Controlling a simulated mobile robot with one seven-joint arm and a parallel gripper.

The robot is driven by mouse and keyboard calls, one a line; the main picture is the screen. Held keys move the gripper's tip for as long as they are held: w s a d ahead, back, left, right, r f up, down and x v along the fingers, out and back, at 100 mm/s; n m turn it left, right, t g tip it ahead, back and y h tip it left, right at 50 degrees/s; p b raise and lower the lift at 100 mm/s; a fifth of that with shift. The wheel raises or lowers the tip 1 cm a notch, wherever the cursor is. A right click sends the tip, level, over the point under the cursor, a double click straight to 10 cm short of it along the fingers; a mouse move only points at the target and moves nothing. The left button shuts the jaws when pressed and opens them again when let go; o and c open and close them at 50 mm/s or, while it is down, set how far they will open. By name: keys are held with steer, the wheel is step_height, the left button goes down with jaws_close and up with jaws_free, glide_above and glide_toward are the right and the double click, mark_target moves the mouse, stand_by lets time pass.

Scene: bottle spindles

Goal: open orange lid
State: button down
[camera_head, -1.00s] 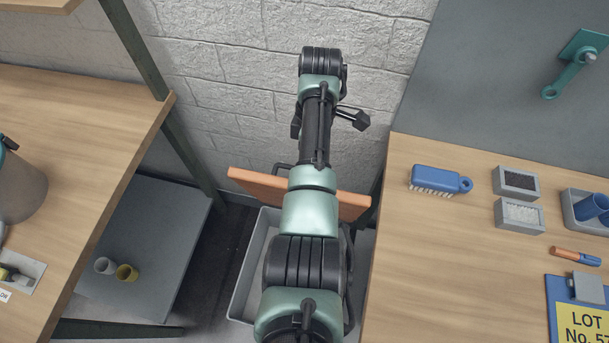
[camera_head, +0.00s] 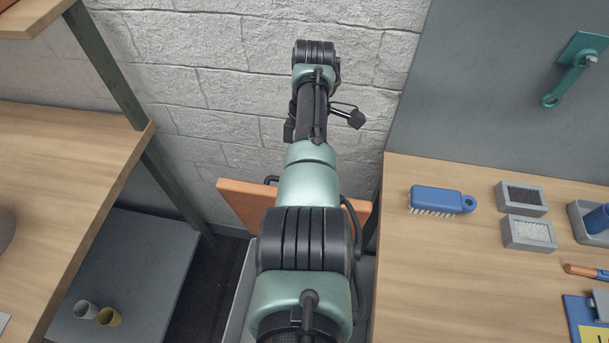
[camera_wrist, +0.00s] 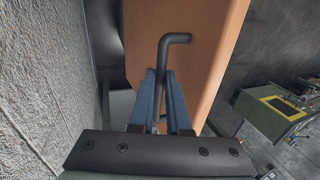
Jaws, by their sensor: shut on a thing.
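The orange lid (camera_head: 245,200) is raised and tilted up behind my arm, above a grey bin (camera_head: 240,305) that my arm mostly hides. In the wrist view the lid (camera_wrist: 190,50) fills the middle. Its dark bar handle (camera_wrist: 176,39) stands out from the lid's face, and the handle's far end also shows in the head view (camera_head: 271,180). My gripper (camera_wrist: 164,75) is shut on the handle, with the bar between its two blue fingers. In the head view my arm hides the gripper.
A wooden bench (camera_head: 430,260) on the right holds a blue brush (camera_head: 441,200) and small grey boxes. A wooden table (camera_head: 60,170) and a low grey shelf (camera_head: 130,275) with two cups are on the left. A white brick wall (camera_head: 230,90) stands close behind the lid.

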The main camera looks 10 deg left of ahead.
steer(key=shift+s+a+f, duration=0.1)
steer(key=shift+s+f, duration=0.1)
steer(key=shift+f, duration=0.15)
steer(key=c, duration=0.9)
jaws_free()
steer(key=shift+w, duration=0.2)
steer(key=shift+r, duration=0.15)
steer(key=shift+b+v, duration=0.6)
steer(key=shift+v, duration=3.1)
steer(key=shift+w, duration=0.1)
